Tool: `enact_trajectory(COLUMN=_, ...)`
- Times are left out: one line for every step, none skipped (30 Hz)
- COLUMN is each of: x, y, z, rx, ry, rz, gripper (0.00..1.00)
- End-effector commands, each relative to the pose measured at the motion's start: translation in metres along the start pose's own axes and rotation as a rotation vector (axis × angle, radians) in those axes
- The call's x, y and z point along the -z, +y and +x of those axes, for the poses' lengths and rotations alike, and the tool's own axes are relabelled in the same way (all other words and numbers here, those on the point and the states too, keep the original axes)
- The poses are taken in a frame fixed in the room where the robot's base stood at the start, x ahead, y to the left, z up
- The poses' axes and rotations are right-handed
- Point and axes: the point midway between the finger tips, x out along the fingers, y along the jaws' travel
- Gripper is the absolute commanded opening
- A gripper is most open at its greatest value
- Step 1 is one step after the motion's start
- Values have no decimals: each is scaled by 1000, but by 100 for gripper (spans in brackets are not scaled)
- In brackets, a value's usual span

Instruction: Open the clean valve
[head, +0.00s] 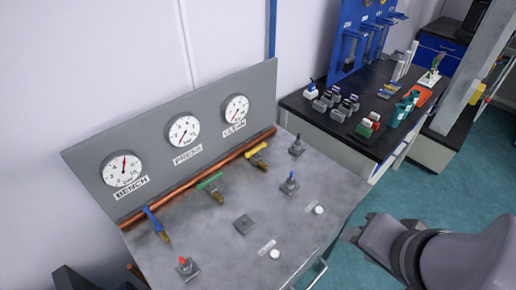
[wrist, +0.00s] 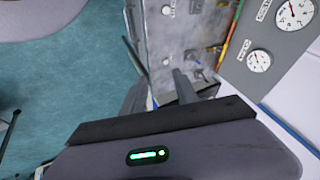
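The clean valve is the brass tap with a yellow lever (head: 256,148) on the copper pipe, just below the gauge labelled CLEAN (head: 236,109). Its lever lies roughly along the pipe, across the brass outlet. In the wrist view the CLEAN gauge (wrist: 258,61) is at the upper right, and the valve near it is too small to make out clearly. My gripper (head: 354,229) is off the panel's right edge in the head view, well apart from the valve. In the wrist view my gripper (wrist: 160,75) has its two fingers apart, with nothing seen held between them.
A green-lever valve (head: 209,181) and a blue-lever valve (head: 153,217) sit farther left on the copper pipe (head: 228,157). Toggle switches, including a blue one (head: 289,183) and a red one (head: 184,264), stand up from the panel. A dark bench (head: 340,110) stands behind.

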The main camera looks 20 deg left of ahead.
Motion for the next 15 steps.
enact_trajectory(x=1, y=-7, z=5, rx=14, ry=-42, rz=37, gripper=24)
enact_trajectory(x=1, y=-14, z=10, rx=29, ry=-79, rz=73, gripper=19)
enact_trajectory(x=3, y=-27, z=18, rx=55, ry=-140, rz=136, gripper=11)
enact_trajectory(x=5, y=-39, z=26, rx=79, ry=-194, rz=194, gripper=5)
enact_trajectory(x=8, y=-51, z=34, rx=104, ry=-250, rz=258, gripper=0)
enact_trajectory(x=13, y=-69, z=47, rx=138, ry=-327, rz=352, gripper=0)
enact_trajectory(x=17, y=-82, z=57, rx=163, ry=-381, rz=424, gripper=0)
enact_trajectory(x=23, y=-94, z=67, rx=188, ry=-434, rz=497, gripper=0)
enact_trajectory(x=31, y=-110, z=83, rx=220, ry=-501, rz=597, gripper=0)
enact_trajectory(x=38, y=-121, z=95, rx=243, ry=-549, rz=674, gripper=0)
enact_trajectory(x=46, y=-131, z=109, rx=265, ry=-594, rz=751, gripper=0)
enact_trajectory(x=57, y=-143, z=128, rx=294, ry=-650, rz=858, gripper=0)
enact_trajectory(x=66, y=-151, z=144, rx=316, ry=-689, rz=939, gripper=0)
enact_trajectory(x=74, y=-157, z=161, rx=337, ry=-723, rz=1021, gripper=0)
enact_trajectory(x=86, y=-164, z=184, rx=364, ry=-765, rz=1129, gripper=0)
